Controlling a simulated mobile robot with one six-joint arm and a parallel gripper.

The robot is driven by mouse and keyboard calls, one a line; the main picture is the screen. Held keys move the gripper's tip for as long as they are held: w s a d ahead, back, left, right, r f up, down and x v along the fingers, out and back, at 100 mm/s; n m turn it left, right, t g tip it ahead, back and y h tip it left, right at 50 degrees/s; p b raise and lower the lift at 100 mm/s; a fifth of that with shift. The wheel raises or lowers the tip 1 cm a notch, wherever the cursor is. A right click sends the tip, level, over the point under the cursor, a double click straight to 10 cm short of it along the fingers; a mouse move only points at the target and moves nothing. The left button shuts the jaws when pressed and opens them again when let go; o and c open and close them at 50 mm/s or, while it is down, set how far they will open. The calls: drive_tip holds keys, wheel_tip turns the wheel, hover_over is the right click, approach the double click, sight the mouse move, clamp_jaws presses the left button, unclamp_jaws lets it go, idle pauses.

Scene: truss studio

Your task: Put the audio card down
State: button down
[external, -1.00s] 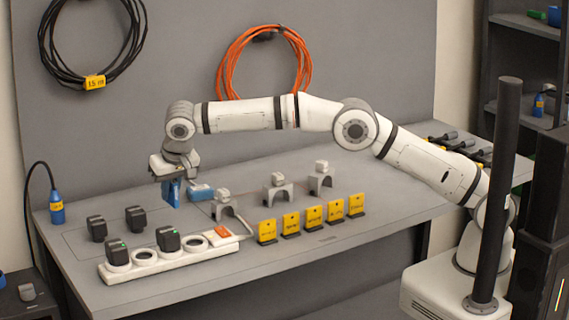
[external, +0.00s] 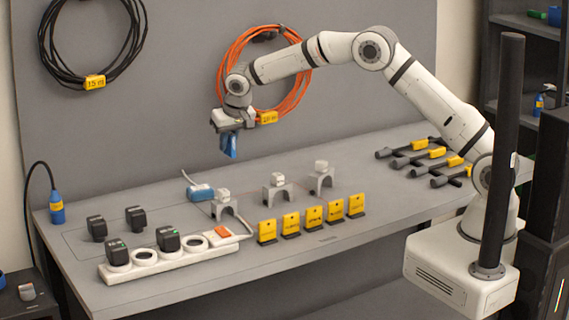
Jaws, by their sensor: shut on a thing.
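My gripper (external: 231,133) is shut on a small blue piece (external: 229,147), held well above the back of the grey table in the external view. The piece hangs below the fingers and looks flat, like a card. No print on it can be read, so I cannot tell for certain that it is the audio card. Several yellow cards (external: 314,215) stand upright in dark bases in a row on the table (external: 330,262), apart from my gripper.
A white power strip (external: 150,265) with black plugs stands at the front left. A blue connector (external: 200,192) lies near grey arched cable holders (external: 278,190). An orange cable coil (external: 302,75) hangs behind my gripper. Dark clamps (external: 415,158) lie at the right.

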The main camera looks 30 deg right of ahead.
drive_tip(key=f, duration=0.2)
drive_tip(key=d+f+p, duration=0.1)
drive_tip(key=f, duration=0.2)
drive_tip(key=shift+w+d+f, duration=0.15)
drive_tip(key=shift+w+f, duration=0.05)
drive_tip(key=shift+f, duration=0.15)
drive_tip(key=shift+f+p, duration=0.65)
drive_tip(key=shift+f, duration=1.5)
drive_tip(key=shift+f, duration=0.2)
drive_tip(key=c, duration=1.4)
unclamp_jaws()
drive_tip(key=shift+r, duration=0.2)
drive_tip(key=shift+r, duration=0.15)
drive_tip(key=b+v, duration=0.2)
drive_tip(key=v, duration=0.9)
drive_tip(key=shift+s+r, duration=0.25)
drive_tip(key=shift+r, duration=0.1)
